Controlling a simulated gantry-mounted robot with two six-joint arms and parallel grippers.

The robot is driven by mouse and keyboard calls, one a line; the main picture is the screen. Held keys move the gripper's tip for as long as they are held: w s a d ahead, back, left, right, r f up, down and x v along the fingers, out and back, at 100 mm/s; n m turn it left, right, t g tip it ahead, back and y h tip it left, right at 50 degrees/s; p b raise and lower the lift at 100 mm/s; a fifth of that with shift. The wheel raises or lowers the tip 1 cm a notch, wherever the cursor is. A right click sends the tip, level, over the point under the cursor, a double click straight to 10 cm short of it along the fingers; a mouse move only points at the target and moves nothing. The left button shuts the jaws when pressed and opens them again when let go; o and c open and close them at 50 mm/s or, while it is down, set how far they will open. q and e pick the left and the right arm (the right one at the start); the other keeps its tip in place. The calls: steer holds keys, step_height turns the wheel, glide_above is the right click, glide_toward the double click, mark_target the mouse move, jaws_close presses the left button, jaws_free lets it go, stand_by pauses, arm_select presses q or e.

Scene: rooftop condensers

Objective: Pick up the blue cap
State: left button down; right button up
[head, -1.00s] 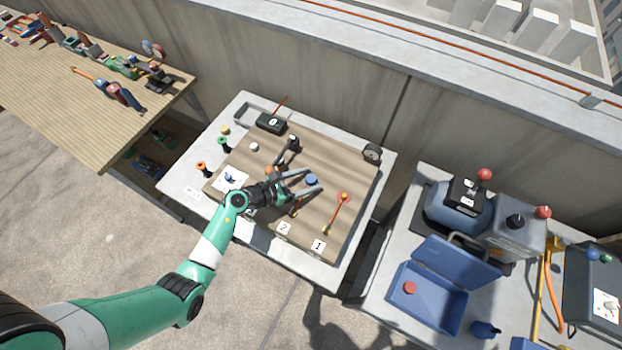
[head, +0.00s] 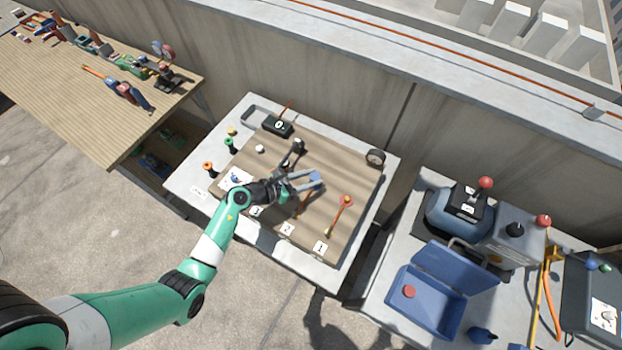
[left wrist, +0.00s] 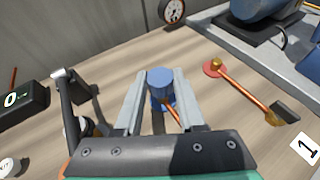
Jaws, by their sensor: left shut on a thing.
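The blue cap (left wrist: 160,88) is between the two fingers of my left gripper (left wrist: 160,100) in the left wrist view. It also shows in the head view (head: 316,177), at the tips of the gripper (head: 310,180) over the wooden board (head: 345,220). The gripper is shut on the cap. A copper pipe shows partly behind and below the cap; I cannot tell whether they still touch. My right gripper is not in view.
Another copper pipe with a red flange (head: 347,199) lies to the right, near label 1 (head: 320,247). A round gauge (head: 375,157) and a black digital meter (head: 279,125) stand at the board's back. A blue toolbox (head: 430,300) is on the right bench.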

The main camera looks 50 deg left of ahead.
arm_select(q)
steer(key=s+d+r+p, duration=0.3)
steer(key=d+r+p, duration=0.6)
steer(key=d, duration=0.4)
steer(key=shift+s+d+r, duration=0.25)
steer(key=shift+r, duration=0.3)
